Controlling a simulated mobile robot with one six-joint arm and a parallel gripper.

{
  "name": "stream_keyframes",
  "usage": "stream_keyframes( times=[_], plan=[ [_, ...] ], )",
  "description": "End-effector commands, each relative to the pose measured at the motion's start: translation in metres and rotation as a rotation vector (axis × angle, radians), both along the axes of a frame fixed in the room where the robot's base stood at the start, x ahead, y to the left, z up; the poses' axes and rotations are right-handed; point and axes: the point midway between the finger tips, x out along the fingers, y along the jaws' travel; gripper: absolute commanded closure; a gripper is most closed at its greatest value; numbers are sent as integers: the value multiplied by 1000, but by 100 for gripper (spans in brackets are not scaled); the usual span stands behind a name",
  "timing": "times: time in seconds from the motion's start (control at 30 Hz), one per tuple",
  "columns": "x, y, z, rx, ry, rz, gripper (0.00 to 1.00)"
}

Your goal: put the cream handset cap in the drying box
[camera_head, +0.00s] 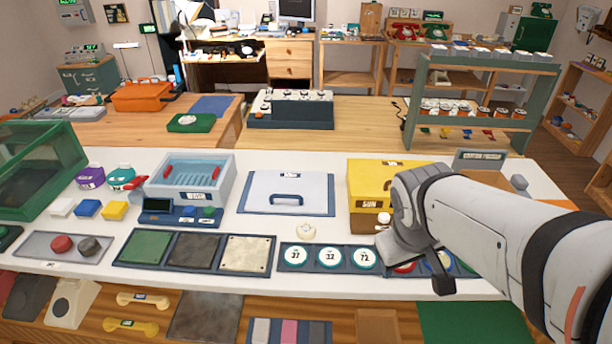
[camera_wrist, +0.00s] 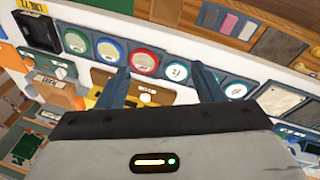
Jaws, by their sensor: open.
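A small round cream cap (camera_head: 306,231), which looks like the handset cap, rests on the white counter behind the numbered dials. The pale blue-grey open box (camera_head: 153,193) with red handles inside looks like the drying box; it stands left of the cap. My gripper (camera_wrist: 163,82) is open, with nothing seen between its fingers. It hangs over the dial row, right of the cap. In the head view my wrist hides most of the fingers. I cannot make out the cream cap surely in the wrist view.
A flat pale panel with a blue handle (camera_head: 287,193) lies between the box and a yellow box (camera_head: 368,180). Numbered dials (camera_head: 330,257) and three square pads (camera_head: 195,250) line the front. A green clear-sided case (camera_head: 70,150) stands far left. Bare counter surrounds the cap.

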Motion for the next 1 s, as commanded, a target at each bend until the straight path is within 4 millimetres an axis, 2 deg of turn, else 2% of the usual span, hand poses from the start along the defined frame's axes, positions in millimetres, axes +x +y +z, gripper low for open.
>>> stream_keyframes(
  times=[0.03,0.13,0.27,0.37,0.5,0.6,0.73,0.83,1.0],
  plan=[
    [12,-3,-8,-87,15,117,35],
    [45,-8,-17,-293,36,410,27],
    [93,4,-28,-553,65,830,27],
    [129,29,-40,-742,86,1169,27],
    [167,81,-65,-981,114,1645,27],
    [182,120,-84,-1121,125,1944,27],
    [188,160,-107,-1250,133,2233,27],
    [188,178,-118,-1310,133,2365,27],
    [195,187,-132,-1342,135,2440,27]
  ],
)
